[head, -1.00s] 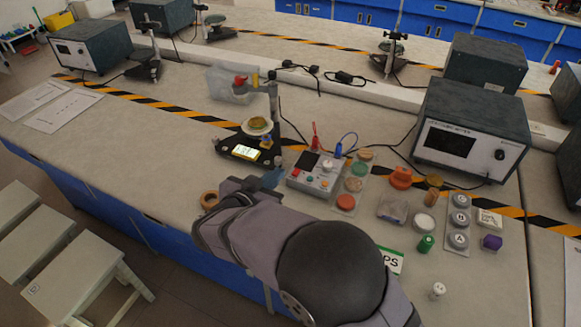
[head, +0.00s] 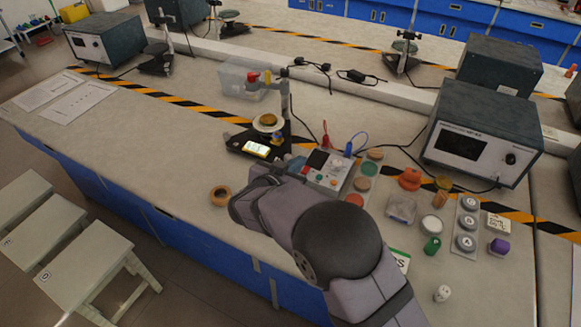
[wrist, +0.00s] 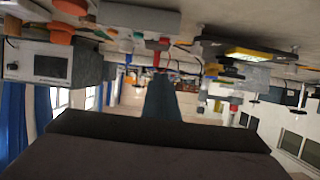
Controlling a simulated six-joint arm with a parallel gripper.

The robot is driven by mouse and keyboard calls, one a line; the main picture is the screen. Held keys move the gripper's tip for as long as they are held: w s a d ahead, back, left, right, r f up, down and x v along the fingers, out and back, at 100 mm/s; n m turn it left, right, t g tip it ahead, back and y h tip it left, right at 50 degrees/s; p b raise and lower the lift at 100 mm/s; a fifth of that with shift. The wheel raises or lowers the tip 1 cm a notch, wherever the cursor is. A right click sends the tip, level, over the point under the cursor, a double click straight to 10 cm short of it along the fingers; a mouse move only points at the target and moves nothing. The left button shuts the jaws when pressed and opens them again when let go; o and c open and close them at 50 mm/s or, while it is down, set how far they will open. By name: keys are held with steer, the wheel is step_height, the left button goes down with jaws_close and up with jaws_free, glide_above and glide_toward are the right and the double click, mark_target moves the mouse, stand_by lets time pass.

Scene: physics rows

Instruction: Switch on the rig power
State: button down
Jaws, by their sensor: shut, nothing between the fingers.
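The small grey control box (head: 328,168) stands on the bench with a dark screen, a red button and other small controls. A red plug and a blue plug stand at its back. My gripper (head: 296,163) is shut and empty at the left side of the box; I cannot tell whether it touches it. In the wrist view, which is upside down, the shut fingers (wrist: 160,98) point into the room.
A large instrument (head: 485,130) with a dark screen and knob stands at the right. Coloured discs lie on a strip (head: 362,183) right of the box. Small pots and grey weights (head: 466,222) lie farther right. A tape ring (head: 221,196) lies left of my arm. Bare bench extends leftward.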

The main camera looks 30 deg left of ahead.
mark_target(307, 167)
steer(key=w+f, duration=0.2)
steer(key=shift+f, duration=0.4)
steer(key=shift+s+f+p, duration=0.1)
steer(key=shift+f+p, duration=0.25)
steer(key=shift+f, duration=0.7)
steer(key=shift+s+f, duration=0.15)
steer(key=shift+f, duration=0.2)
steer(key=shift+r, duration=0.1)
steer(key=shift+r+p, duration=0.7)
steer(key=shift+p, duration=0.1)
steer(key=shift+r, duration=0.1)
